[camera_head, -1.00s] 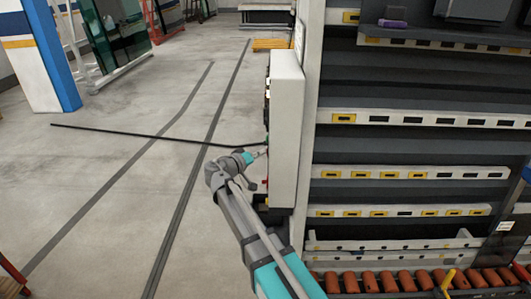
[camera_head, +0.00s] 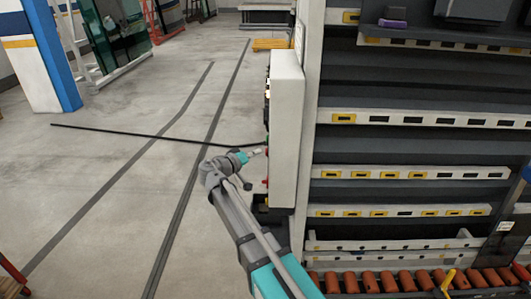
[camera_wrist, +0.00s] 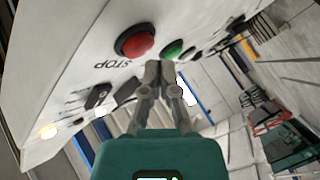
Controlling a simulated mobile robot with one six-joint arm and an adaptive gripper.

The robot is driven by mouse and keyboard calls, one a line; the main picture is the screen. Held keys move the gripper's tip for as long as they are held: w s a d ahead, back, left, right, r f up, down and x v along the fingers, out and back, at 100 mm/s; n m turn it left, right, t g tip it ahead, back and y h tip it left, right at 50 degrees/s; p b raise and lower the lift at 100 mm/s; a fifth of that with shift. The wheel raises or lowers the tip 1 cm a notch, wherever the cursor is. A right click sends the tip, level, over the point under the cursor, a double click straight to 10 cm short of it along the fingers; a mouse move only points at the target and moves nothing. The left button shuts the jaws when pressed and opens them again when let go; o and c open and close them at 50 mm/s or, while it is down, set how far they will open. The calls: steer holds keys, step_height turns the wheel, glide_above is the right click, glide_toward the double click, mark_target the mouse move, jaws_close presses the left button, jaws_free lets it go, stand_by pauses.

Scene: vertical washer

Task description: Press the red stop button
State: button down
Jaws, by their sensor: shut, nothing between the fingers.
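The red stop button (camera_wrist: 133,40) is a round dome on a white panel face in the wrist view, with an upside-down STOP label (camera_wrist: 112,64) beside it. My gripper (camera_wrist: 160,68) is shut and empty. Its fingertips are just below and right of the red button in the picture, seemingly apart from it. In the head view my gripper (camera_head: 256,152) is at the left side of the white control box (camera_head: 286,130). The box's button face is edge-on there, so contact with it cannot be told.
A green button (camera_wrist: 172,50) sits right of the red one. A black knob (camera_wrist: 97,97) and a lit lamp (camera_wrist: 48,131) are at lower left. A thin black bar (camera_head: 130,134) extends left from the box. The floor left of the box is mostly clear.

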stand_by(0.4)
steer(key=a, duration=0.5)
stand_by(0.5)
steer(key=shift+s, duration=0.1)
stand_by(0.6)
